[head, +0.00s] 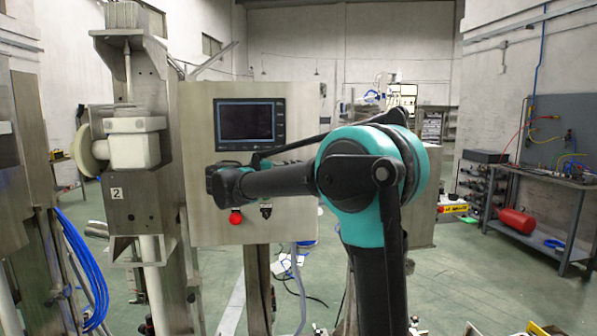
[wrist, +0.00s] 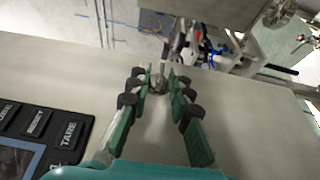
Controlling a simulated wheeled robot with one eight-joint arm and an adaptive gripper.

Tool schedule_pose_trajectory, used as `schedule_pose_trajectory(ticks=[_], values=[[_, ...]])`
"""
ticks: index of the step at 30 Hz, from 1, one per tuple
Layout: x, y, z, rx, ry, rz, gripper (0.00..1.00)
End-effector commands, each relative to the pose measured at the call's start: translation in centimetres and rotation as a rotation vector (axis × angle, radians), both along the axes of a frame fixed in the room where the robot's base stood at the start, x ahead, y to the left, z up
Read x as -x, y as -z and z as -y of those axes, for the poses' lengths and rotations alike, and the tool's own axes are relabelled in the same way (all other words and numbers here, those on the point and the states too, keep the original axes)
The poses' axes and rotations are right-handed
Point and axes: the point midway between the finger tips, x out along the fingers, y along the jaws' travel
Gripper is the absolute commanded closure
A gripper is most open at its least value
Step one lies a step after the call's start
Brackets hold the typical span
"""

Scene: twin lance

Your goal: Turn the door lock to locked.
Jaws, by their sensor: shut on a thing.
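The door lock (wrist: 158,82) is a small metal piece on the pale metal cabinet door in the wrist view. My gripper (wrist: 160,76) has its green and black fingers on both sides of it, with the tips close together and shut on it. The fingers cover part of the lock, so its exact angle is hard to tell. In the head view, my arm reaches left across the front of the control cabinet (head: 205,130). My arm hides the lock and my fingertips there.
The cabinet front carries a dark display (head: 250,122), a red button (head: 236,217) and a small black switch (head: 266,210). A steel machine column (head: 145,200) stands close on the left. A workbench (head: 540,190) with a red cylinder stands at right, with open floor before it.

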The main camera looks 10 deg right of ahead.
Motion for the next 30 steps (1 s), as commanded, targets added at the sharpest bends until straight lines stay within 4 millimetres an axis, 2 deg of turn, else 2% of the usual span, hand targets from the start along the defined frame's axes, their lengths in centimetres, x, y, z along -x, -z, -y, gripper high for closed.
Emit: schedule_pose_trajectory(ticks=[16, 17, 18, 26, 30], values=[[-0.05, 0.05, -0.01, 0.022, -0.002, -0.001, 1.0], [-0.05, 0.05, -0.01, 0.022, -0.002, -0.001, 0.77], [-0.05, 0.05, -0.01, 0.022, -0.002, -0.001, 0.73], [-0.02, 0.05, -0.03, 0.022, -0.001, -0.001, 0.73], [0.24, 0.07, -0.8, 0.022, -0.003, -0.001, 0.73]])
